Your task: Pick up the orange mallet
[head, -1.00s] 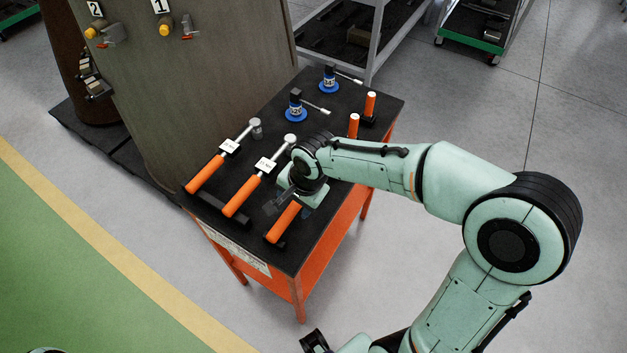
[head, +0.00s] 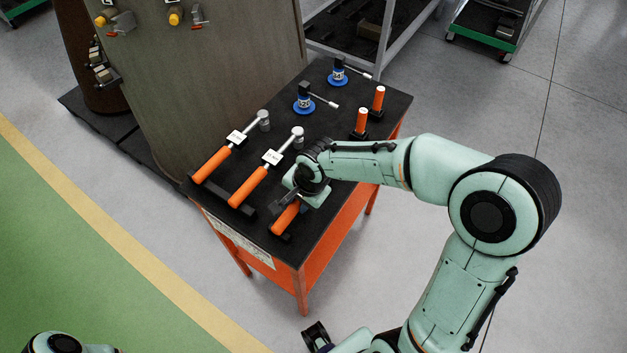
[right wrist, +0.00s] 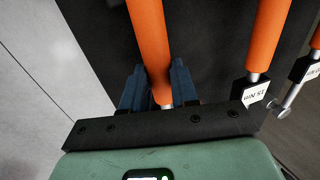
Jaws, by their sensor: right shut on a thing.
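The orange mallet (head: 286,217) lies near the front right of the black table top, its orange handle pointing to the front edge. Its head is hidden behind my right arm in the head view. My right gripper (head: 287,203) is shut on it. In the right wrist view my right gripper (right wrist: 160,90) has its blue-grey fingers on either side of the mallet (right wrist: 149,38), where the orange handle meets a metal shaft. I cannot tell any clear gap between mallet and table. My left gripper is not in view.
Two orange-handled tools with white labels (head: 248,187) (head: 212,165) lie to the left on the table (head: 337,215). Two upright orange handles (head: 361,121) (head: 378,98) and two blue-based tools (head: 304,104) (head: 338,75) stand farther back. A large grey-brown panel (head: 200,90) borders the table's left.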

